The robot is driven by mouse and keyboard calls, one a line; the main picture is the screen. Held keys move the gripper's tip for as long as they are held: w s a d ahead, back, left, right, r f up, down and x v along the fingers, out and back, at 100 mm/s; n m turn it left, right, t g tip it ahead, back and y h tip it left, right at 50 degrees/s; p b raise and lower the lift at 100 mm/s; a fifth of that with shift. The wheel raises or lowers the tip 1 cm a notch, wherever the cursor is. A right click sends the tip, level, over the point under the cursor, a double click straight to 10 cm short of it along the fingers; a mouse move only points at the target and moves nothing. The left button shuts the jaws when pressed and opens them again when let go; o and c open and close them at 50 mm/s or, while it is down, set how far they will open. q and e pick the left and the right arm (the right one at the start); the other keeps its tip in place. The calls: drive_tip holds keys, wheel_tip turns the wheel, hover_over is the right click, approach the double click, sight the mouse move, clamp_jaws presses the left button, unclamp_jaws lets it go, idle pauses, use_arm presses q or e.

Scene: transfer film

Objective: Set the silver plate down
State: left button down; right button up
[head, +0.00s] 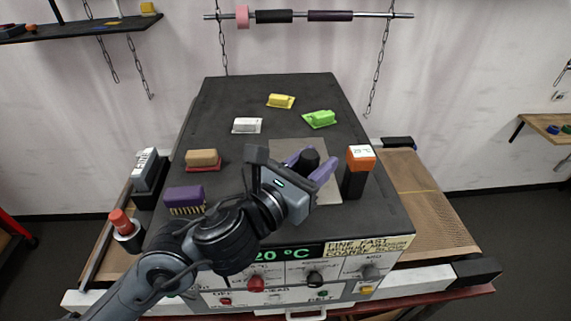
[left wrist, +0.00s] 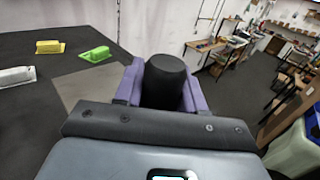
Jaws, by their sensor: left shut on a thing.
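The silver plate (head: 291,146) is a flat grey rectangle over the right half of the machine's dark top in the head view. My left gripper (head: 312,166) is over the plate, its purple fingers shut on a black knob (head: 309,157) that appears to be the plate's handle. The left wrist view shows the knob (left wrist: 165,82) between the fingers and part of the plate (left wrist: 88,86) to their left. My gripper and arm hide some of the plate. I cannot tell whether its underside touches the top. My right gripper is not in view.
An orange-and-black block (head: 360,172) stands close right of the plate. Yellow (head: 281,101), green (head: 319,119) and white (head: 246,125) handled blocks lie behind. A tan block (head: 202,159) and a purple brush (head: 185,198) lie left.

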use_arm(q)
drive_tip(key=w+a+f, duration=0.1)
drive_tip(key=w, duration=0.1)
drive_tip(key=w+a+f+p, duration=0.1)
drive_tip(key=w+a+f, duration=0.1)
drive_tip(key=w, duration=0.1)
drive_tip(key=w+a+f, duration=0.1)
drive_tip(key=w+f, duration=0.1)
drive_tip(key=shift+w+a+p, duration=0.15)
drive_tip(key=shift+w+p, duration=0.05)
drive_tip(key=shift+p, duration=0.15)
drive_tip(key=shift+f+p, duration=0.55)
drive_tip(key=shift+f, duration=1.5)
drive_tip(key=shift+f+b, duration=0.25)
drive_tip(key=shift+b, duration=0.1)
drive_tip(key=c, duration=0.7)
unclamp_jaws()
drive_tip(key=shift+o, duration=0.2)
drive_tip(key=shift+r, duration=0.15)
